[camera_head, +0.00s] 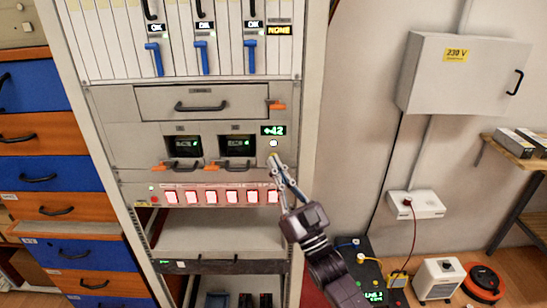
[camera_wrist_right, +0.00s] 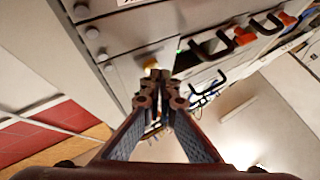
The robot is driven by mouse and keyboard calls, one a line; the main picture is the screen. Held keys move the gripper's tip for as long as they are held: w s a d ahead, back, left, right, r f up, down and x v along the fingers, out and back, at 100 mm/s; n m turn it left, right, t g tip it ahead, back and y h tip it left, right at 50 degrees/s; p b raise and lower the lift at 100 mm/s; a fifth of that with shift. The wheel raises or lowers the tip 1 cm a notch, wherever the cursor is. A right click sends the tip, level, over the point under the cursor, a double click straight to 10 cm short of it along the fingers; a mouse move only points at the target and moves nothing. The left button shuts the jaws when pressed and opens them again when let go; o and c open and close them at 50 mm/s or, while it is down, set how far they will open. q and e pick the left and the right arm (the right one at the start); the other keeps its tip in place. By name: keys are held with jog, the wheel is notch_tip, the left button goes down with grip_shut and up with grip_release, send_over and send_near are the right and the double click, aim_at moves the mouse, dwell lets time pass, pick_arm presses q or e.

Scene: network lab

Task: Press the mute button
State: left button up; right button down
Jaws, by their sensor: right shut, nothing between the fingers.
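My right gripper (camera_head: 277,167) is shut and empty, its fingertips up against or just in front of the right side of the rack panel. In the right wrist view its fingertips (camera_wrist_right: 155,76) meet close to a small yellow button (camera_wrist_right: 151,64); I cannot tell whether they touch it. In the head view the yellow button (camera_head: 272,155) shows just above the fingertips, partly hidden by them. I can read no mute label on it. A round white lamp (camera_head: 273,143) sits above it, under a green display (camera_head: 273,130) reading about 42. My left gripper is out of view.
Below the fingertips runs a row of lit red-and-white switches (camera_head: 219,197). Two dark modules (camera_head: 237,146) with handles sit left of the button. An orange latch (camera_head: 276,104) sticks out above. A grey wall box (camera_head: 463,75) hangs at the right.

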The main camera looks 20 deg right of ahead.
jog(key=shift+s+a, duration=0.15)
jog(key=shift+s, duration=0.4)
jog(key=s+p, duration=0.1)
jog(key=s, duration=0.1)
jog(key=s+a+p, duration=0.1)
jog(key=s, duration=0.1)
jog(key=shift+s+a, duration=0.2)
jog(key=shift+s, duration=0.2)
dwell(0.3)
